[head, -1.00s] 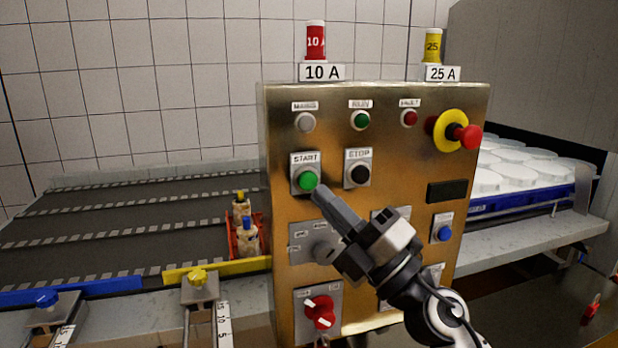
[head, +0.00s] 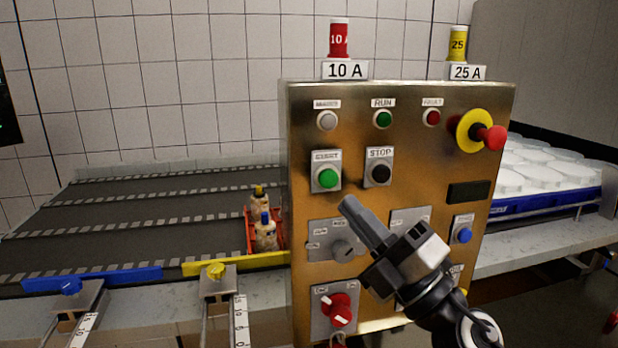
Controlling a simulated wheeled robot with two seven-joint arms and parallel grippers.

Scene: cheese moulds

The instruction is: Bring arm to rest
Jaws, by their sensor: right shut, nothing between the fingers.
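My right gripper (head: 349,207) is shut and empty, in front of the brass control panel (head: 300,215). Its fingertips point up and left, a little below the STOP button (head: 378,173) and right of and below the green START button (head: 327,178). It appears apart from both buttons. My right arm comes in from the lower right and hides part of the panel's lower right. My left gripper is not in view.
A red emergency knob (head: 492,137) juts from the panel's right side. A red selector (head: 341,310) sits low on the panel. A conveyor (head: 120,220) with a red tray (head: 251,241) of bottles lies left. A blue tray (head: 545,203) with white moulds stands right.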

